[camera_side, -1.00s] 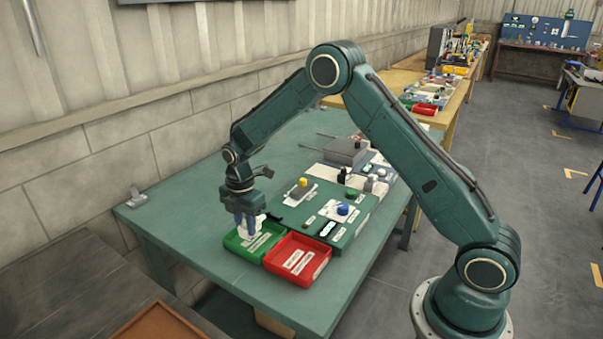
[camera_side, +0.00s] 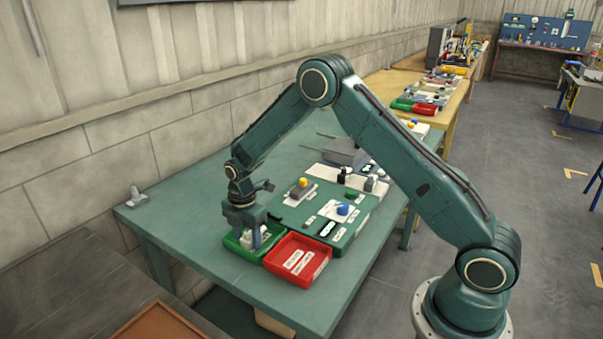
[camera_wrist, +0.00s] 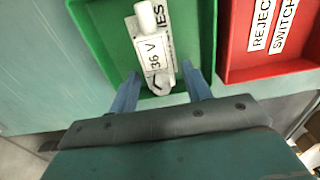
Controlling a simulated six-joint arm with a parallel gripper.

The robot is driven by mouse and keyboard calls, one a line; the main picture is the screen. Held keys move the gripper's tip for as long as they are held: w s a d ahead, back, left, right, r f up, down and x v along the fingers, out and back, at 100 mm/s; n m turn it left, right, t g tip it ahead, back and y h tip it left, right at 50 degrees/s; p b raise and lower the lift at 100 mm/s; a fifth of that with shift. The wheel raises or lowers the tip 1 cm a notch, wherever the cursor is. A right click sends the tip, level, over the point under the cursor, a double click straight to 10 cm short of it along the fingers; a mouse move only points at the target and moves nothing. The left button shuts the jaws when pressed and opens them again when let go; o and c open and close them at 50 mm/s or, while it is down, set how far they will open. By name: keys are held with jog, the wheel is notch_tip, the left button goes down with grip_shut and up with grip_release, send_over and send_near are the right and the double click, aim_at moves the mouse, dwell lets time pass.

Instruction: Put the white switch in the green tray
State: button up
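The green tray (camera_side: 232,249) stands at the near left of the bench, and it fills the middle of the wrist view (camera_wrist: 104,35). The white switch (camera_wrist: 151,52), with a "36 V" label, is inside the tray, over part of the tray's floor label. In the side view the switch is largely hidden by my gripper (camera_side: 245,243), which is down at the tray. In the wrist view my gripper's blue fingers (camera_wrist: 163,80) are spread, one on each side of the switch's near end, with gaps visible between them and it.
A red tray (camera_side: 298,262) marked as reject adjoins the green tray on the right. Behind them a green panel (camera_side: 345,230) holds parts with a blue knob (camera_side: 342,210) and a yellow knob (camera_side: 303,182).

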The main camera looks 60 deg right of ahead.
jog(key=shift+r, duration=0.1)
notch_tip(320, 180, up, 12)
dwell(1.0)
jog(key=shift+r, duration=0.1)
jog(key=s+a+r+m+t, duration=0.1)
jog(key=s+r+m+t, duration=0.2)
jog(key=s+r+m, duration=0.95)
jog(key=s+r+m+t, duration=0.1)
jog(key=s+r+m, duration=0.1)
jog(key=s, duration=0.8)
jog(key=s+r+m+t, duration=0.1)
jog(key=s+r+m, duration=0.1)
jog(key=s, duration=0.9)
jog(key=shift+a+r+m+t, duration=0.25)
jog(key=shift+m+t, duration=0.05)
jog(key=shift+m, duration=0.45)
